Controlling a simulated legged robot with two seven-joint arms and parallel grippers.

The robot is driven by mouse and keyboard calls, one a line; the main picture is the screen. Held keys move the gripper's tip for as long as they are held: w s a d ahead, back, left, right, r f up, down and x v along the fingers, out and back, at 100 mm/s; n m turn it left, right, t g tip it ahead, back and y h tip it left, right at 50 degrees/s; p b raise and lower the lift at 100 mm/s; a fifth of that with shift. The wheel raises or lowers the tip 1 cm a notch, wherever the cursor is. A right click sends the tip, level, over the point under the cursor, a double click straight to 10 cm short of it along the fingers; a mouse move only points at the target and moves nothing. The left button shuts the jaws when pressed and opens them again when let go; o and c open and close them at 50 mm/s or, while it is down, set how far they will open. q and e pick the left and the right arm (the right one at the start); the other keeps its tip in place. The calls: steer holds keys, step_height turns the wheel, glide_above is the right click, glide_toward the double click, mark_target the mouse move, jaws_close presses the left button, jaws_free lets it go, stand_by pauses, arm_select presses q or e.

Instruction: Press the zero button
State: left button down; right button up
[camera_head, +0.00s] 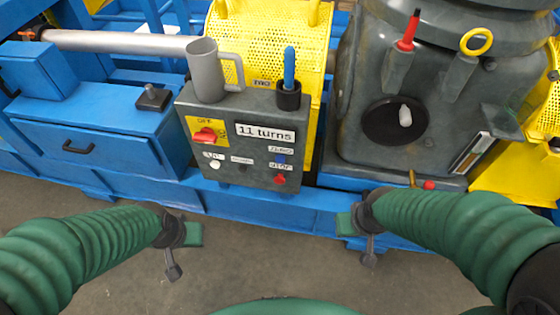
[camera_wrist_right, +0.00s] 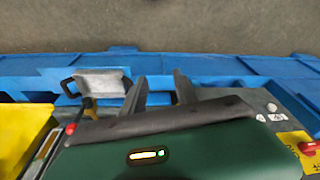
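A grey control box (camera_head: 232,118) stands on the blue machine base in the middle of the head view. A small ZERO label (camera_head: 281,150) is on its front, with a blue button (camera_head: 280,159) just under it. My left gripper (camera_head: 174,272) hangs over the floor, in front of and left of the box. Its fingers overlap, so its opening is unclear. My right gripper (camera_head: 370,258) hangs at front right of the box, apart from it. In the right wrist view its two fingers (camera_wrist_right: 160,88) are apart with nothing between them.
The box also carries an "11 turns" display (camera_head: 265,132), a red rotary switch (camera_head: 204,135), a white button (camera_head: 215,164) and a red button (camera_head: 280,180). A grey mug (camera_head: 207,72) and a black holder (camera_head: 288,97) stand on top. The floor in front is clear.

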jaws_close()
stand_by(1.5)
